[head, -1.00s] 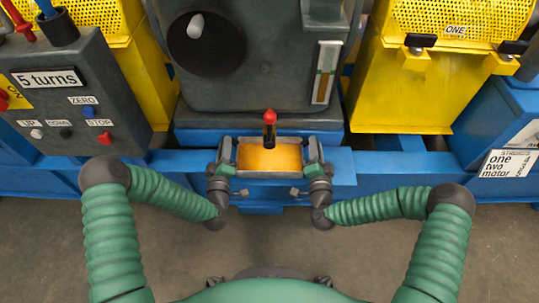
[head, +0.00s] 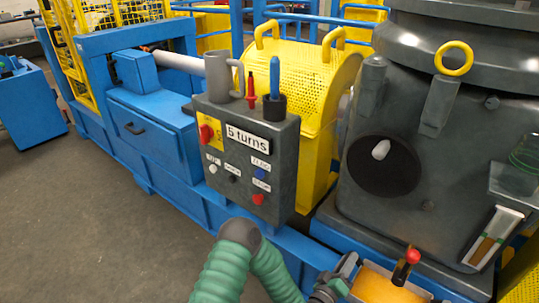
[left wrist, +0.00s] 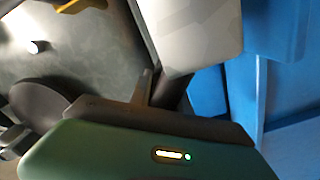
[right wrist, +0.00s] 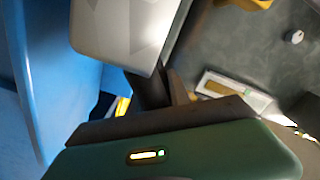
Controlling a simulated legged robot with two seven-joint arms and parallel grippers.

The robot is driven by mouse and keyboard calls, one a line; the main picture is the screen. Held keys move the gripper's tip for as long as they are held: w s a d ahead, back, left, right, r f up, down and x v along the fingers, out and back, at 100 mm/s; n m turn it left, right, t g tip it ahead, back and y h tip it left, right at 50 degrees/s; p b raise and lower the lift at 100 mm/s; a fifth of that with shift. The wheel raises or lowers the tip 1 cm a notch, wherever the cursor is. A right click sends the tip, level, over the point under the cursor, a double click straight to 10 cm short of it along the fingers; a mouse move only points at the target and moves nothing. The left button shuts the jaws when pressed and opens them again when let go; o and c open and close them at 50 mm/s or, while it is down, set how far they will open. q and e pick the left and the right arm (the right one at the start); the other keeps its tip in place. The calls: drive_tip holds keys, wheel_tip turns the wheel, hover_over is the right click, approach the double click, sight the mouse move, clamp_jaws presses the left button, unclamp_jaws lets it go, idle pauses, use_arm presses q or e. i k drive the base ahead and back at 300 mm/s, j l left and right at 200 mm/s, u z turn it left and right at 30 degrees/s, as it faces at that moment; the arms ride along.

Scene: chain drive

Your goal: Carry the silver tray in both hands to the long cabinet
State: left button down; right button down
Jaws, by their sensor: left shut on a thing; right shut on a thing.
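The silver tray, with an orange inside (head: 376,290), is at the bottom edge of the head view, cut off by it. A dark, red-topped piece (head: 405,267) stands upright in it. My left gripper (head: 345,277) is shut on the tray's left side. The tray's pale wall also shows in the left wrist view (left wrist: 190,35) and the right wrist view (right wrist: 120,30). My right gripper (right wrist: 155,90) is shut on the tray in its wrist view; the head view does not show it. I cannot tell for sure which unit is the long cabinet.
A grey control box (head: 245,155) marked "5 turns" stands close ahead of my left arm. A long blue unit with a drawer (head: 145,130) runs to the left. A grey machine (head: 425,150) is at the right. Bare floor (head: 75,230) lies at the lower left.

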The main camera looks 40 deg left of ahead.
sight(167, 103)
drive_tip(key=k+j, duration=0.15)
drive_tip(key=j, duration=0.15)
drive_tip(key=k+j, duration=0.1)
drive_tip(key=j, duration=0.25)
drive_tip(key=k+j, duration=0.15)
drive_tip(key=j, duration=0.15)
drive_tip(key=k+j, duration=0.1)
drive_tip(key=j, duration=3.95)
